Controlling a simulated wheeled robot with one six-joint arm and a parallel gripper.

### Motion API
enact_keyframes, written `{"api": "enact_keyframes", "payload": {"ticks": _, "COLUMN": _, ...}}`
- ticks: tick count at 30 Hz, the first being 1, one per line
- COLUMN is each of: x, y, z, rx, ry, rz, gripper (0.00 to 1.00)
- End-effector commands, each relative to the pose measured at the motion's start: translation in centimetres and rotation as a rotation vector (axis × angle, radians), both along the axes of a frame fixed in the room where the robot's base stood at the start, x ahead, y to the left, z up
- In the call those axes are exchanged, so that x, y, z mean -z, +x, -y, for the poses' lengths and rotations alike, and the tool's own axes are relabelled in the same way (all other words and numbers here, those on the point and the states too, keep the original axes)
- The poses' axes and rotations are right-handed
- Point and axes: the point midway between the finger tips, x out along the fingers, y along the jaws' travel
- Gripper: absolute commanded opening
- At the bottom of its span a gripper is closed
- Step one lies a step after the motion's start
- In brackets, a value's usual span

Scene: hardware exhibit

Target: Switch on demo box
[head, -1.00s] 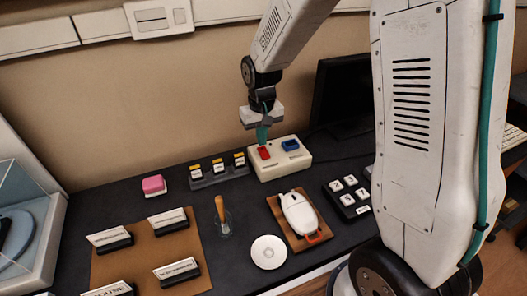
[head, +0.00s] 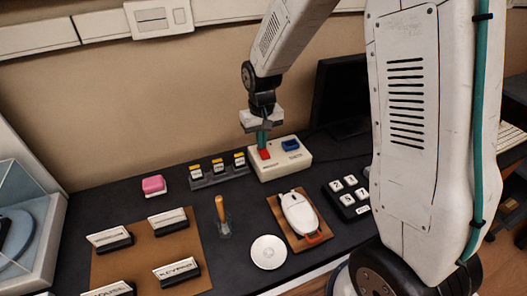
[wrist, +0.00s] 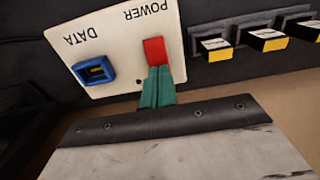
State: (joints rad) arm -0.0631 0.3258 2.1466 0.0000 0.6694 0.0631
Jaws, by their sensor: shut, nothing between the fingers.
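The demo box (head: 280,161) is a cream box on the dark counter near the wall. In the wrist view, the box (wrist: 118,45) carries a red rocker switch (wrist: 153,50) by the word POWER and a blue port (wrist: 94,70) by the word DATA. The red switch (head: 265,154) is on the left of the box in the head view. My gripper (head: 263,143) is shut and empty, pointing down over the red switch. In the wrist view its green fingertips (wrist: 157,73) overlap the switch's near end and seem to touch it. The switch's near end is partly hidden.
A rack of small yellow-topped blocks (head: 218,171) stands left of the box. A white mouse on a brown pad (head: 283,222) and a keypad (head: 347,196) lie in front. A dark monitor (head: 340,95) stands behind right. A pink eraser-like block (head: 153,185) lies farther left.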

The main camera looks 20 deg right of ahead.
Motion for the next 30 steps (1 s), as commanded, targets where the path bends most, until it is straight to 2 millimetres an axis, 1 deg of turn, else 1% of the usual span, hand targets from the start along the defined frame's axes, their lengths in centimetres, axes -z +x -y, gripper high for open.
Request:
{"api": "enact_keyframes", "payload": {"ticks": 13, "x": 0.7, "y": 0.0, "z": 0.0, "rx": 0.0, "ry": 0.0, "rz": 0.0, "gripper": 0.0}}
{"api": "enact_keyframes", "payload": {"ticks": 16, "x": 0.6, "y": 0.0, "z": 0.0, "rx": 0.0, "ry": 0.0, "rz": 0.0, "gripper": 0.0}}
{"api": "enact_keyframes", "payload": {"ticks": 30, "x": -3.0, "y": 0.0, "z": 0.0, "rx": 0.0, "ry": 0.0, "rz": 0.001, "gripper": 0.0}}
